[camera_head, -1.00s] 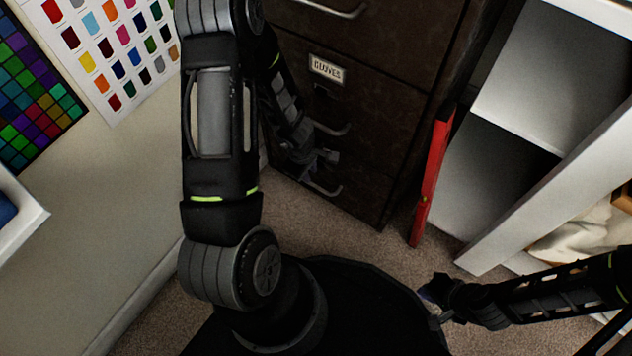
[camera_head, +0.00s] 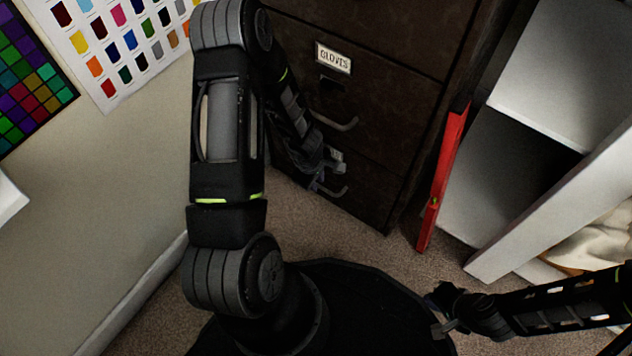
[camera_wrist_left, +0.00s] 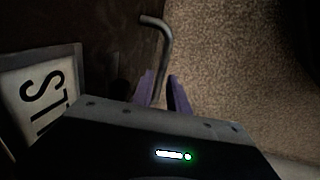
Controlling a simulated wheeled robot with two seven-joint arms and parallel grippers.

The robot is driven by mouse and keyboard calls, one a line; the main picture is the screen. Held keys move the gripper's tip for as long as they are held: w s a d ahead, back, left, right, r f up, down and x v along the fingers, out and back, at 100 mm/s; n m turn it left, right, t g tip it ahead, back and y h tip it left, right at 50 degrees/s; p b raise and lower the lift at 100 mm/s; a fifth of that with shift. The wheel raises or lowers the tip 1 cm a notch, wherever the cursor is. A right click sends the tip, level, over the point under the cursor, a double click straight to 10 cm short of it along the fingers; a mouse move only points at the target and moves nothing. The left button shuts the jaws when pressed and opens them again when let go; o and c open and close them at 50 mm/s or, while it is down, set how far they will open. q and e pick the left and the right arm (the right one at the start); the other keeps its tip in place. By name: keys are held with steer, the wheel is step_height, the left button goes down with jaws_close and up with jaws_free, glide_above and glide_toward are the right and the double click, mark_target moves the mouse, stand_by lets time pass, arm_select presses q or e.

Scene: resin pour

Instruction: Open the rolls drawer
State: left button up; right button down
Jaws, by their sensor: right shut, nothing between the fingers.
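The lowest drawer of the dark cabinet has a bar handle (camera_head: 333,191) and a label partly covered by my gripper in the head view. In the left wrist view the label (camera_wrist_left: 42,98) is turned and cut off, its end reading like "LLS". The drawer looks closed. My left gripper (camera_head: 318,182) is at this handle. In the left wrist view its purple fingers (camera_wrist_left: 164,90) lie on either side of the handle bar (camera_wrist_left: 165,45); whether they press on it I cannot tell. My right gripper (camera_head: 438,312) is shut and empty, low at the right, away from the cabinet.
The drawer above, labelled GLOVES (camera_head: 333,57), is closed. A red level-like bar (camera_head: 443,180) leans upright at the cabinet's right side. White shelving (camera_head: 545,90) stands further right. Brown carpet (camera_head: 300,225) in front of the cabinet is clear.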

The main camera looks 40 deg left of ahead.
arm_select(q)
steer(key=shift+c, duration=0.4)
jaws_close()
stand_by(0.9)
